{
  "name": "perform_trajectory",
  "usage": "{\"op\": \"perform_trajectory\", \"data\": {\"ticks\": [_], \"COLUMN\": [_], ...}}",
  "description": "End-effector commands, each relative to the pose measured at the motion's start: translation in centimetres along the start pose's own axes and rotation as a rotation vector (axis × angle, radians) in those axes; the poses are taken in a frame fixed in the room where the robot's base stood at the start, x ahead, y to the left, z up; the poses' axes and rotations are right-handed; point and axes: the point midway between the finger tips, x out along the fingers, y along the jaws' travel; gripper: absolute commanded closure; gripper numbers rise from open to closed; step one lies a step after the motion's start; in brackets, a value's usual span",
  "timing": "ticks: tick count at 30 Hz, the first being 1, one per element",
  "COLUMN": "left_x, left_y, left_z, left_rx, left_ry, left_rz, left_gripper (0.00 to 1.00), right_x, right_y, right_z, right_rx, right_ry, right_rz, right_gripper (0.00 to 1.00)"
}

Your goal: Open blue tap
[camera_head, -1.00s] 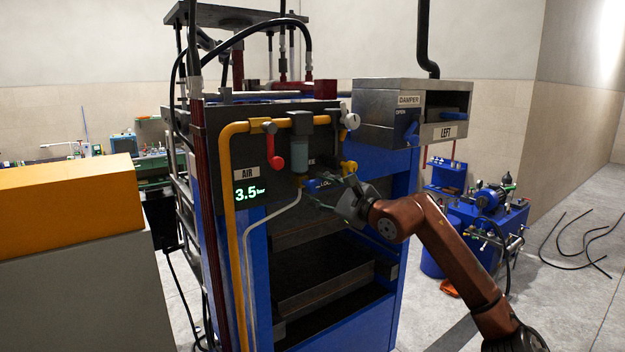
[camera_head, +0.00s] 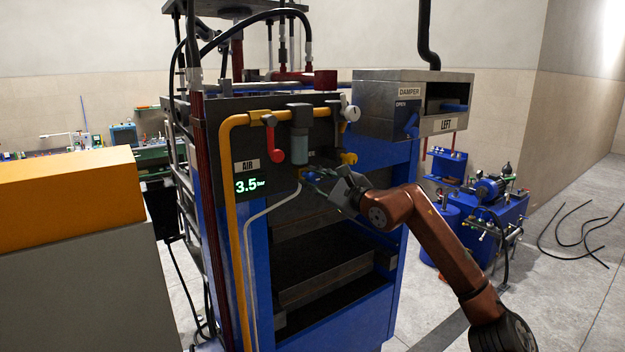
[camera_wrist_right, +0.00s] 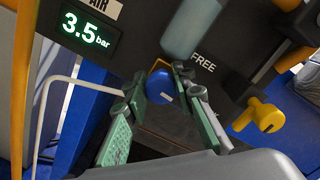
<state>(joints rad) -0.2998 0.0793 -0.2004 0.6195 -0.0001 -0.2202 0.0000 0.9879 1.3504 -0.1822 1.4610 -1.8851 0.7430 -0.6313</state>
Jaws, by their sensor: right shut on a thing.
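The blue tap (camera_wrist_right: 160,88) is a small round blue knob with a white mark, on the dark front panel of the press under a grey-blue cylinder. In the wrist view my right gripper (camera_wrist_right: 154,86) has its green-padded fingers on either side of the tap and is shut on it. In the head view the right gripper (camera_head: 318,181) reaches in from the right to the panel and its fingers hide most of the tap. The left gripper is in neither view.
A red lever (camera_head: 275,146) hangs from the yellow pipe (camera_head: 231,220) at left. A yellow tap (camera_wrist_right: 258,115) sits right of my fingers, by the word FREE. The air display (camera_head: 250,185) reads 3.5 bar. The damper box (camera_head: 400,122) is above right.

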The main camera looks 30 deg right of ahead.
Motion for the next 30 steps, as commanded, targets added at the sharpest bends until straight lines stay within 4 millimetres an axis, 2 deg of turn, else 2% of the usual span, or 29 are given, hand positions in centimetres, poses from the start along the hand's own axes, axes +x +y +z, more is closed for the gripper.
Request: {"op": "perform_trajectory", "data": {"ticks": [4,14,20,30], "left_x": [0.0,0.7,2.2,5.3], "left_y": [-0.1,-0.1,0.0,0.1], "left_z": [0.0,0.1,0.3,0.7], "left_rx": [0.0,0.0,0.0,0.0], "left_ry": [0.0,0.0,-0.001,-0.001], "left_rz": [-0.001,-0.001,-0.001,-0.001], "left_gripper": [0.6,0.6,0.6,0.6], "right_x": [0.0,0.1,0.1,0.1], "right_y": [0.1,0.2,0.3,0.4], "right_z": [-0.2,-0.4,-0.5,-0.6], "right_rx": [0.0,0.051,0.169,0.48], "right_ry": [0.004,0.003,-0.002,-0.013], "right_rz": [0.002,0.0,-0.004,-0.017], "right_gripper": [1.0,1.0,1.0,1.0]}}
